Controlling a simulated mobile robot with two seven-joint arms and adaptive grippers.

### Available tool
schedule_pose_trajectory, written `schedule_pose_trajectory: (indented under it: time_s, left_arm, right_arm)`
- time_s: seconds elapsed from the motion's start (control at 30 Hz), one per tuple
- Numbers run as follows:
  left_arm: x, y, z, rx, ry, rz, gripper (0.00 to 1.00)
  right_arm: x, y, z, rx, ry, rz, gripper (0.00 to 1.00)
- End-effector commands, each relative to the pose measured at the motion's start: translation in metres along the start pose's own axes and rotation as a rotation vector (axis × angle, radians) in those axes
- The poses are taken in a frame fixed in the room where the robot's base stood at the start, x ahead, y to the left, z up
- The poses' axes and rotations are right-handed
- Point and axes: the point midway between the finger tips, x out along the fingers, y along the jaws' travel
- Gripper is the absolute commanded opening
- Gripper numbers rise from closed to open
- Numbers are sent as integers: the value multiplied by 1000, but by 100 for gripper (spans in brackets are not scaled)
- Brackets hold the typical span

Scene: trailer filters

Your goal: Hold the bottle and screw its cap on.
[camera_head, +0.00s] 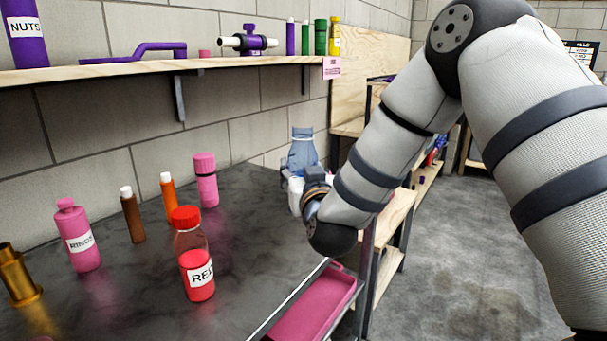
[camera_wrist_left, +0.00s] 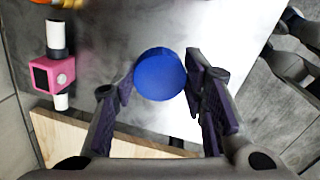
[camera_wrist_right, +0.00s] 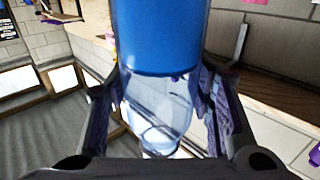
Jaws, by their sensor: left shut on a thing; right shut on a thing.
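The bottle (camera_wrist_right: 155,105) is clear with blue liquid and shows large in the right wrist view, its clear tapered part towards the bottom of the picture. My right gripper (camera_wrist_right: 160,90) is shut around it, a finger on each side. A round blue cap (camera_wrist_left: 160,74) shows in the left wrist view. My left gripper (camera_wrist_left: 160,85) is shut on it, with the cap between the fingertips. The left arm is not seen in the head view.
A red bottle (camera_head: 195,272) with a red cap stands on the dark table (camera_head: 130,300), among pink, brown and orange bottles. A pink tray (camera_head: 305,308) lies below the table's edge. A wooden shelf (camera_head: 150,72) runs along the wall. The grey floor (camera_head: 440,240) is clear at right.

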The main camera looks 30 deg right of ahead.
Motion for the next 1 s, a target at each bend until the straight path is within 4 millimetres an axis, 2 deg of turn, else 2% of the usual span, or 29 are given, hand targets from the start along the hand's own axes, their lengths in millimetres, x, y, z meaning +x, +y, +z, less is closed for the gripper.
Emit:
schedule_pose_trajectory:
  time_s: [0.43,0.47,0.63,0.67,0.87,1.0]
  left_arm:
    - [0,0,0,0,0,1,28]
    - [0,0,0,0,0,1,28]
    - [0,0,0,0,0,1,28]
    - [0,0,0,0,-1,1,28]
    - [0,0,0,3,-1,0,28]
    - [10,-7,0,117,-11,-11,28]
  right_arm:
    - [0,0,-2,1,3,0,6]
    - [0,0,-2,1,3,0,41]
    - [0,0,-2,1,3,0,2]
    - [0,0,-2,1,3,0,0]
    - [0,0,-2,1,3,0,0]
    - [-7,-8,2,-3,2,-19,0]
